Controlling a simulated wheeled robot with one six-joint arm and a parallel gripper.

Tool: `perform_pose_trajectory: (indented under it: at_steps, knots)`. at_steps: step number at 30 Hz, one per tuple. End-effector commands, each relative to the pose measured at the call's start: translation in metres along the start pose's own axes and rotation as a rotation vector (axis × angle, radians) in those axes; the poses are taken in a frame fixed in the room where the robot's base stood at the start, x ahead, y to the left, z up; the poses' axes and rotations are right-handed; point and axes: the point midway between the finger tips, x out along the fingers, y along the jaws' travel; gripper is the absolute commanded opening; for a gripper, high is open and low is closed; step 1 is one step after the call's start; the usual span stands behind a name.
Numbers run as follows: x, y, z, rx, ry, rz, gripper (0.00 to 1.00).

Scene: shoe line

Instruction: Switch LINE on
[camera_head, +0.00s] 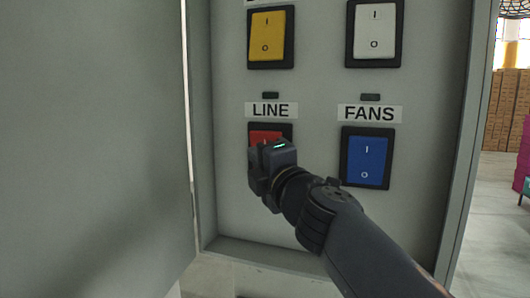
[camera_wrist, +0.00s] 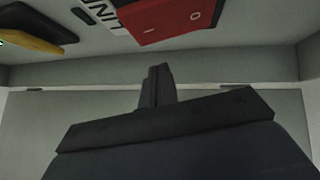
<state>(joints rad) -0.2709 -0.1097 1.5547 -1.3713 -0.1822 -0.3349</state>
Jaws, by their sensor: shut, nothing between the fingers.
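The red LINE switch (camera_head: 266,136) is on the grey panel, under a white label reading LINE (camera_head: 270,110). My gripper (camera_head: 260,150) is in front of the switch and hides most of it in the head view. In the wrist view the red rocker (camera_wrist: 178,18) shows at the top, with its I and O marks. My shut, empty fingers (camera_wrist: 158,75) point toward the panel just below it in that picture. I cannot tell whether they touch the rocker. The small lamp (camera_head: 270,95) above the label looks dark.
A blue FANS switch (camera_head: 367,159) is to the right of LINE. A yellow switch (camera_head: 267,37) is above LINE and a white switch (camera_head: 375,31) is above FANS. The cabinet door (camera_head: 90,140) stands at the left. The cabinet's lower edge (camera_head: 270,255) runs below the switches.

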Motion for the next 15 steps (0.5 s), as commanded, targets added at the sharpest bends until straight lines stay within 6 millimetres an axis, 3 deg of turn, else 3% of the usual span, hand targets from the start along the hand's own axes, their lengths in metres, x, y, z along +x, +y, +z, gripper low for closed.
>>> perform_pose_trajectory:
  at_steps: [6, 15]
  knots:
    - [0.020, 0.001, 0.023, -0.002, -0.004, -0.001, 0.00]
    - [0.025, 0.001, 0.028, -0.001, -0.001, 0.000, 0.00]
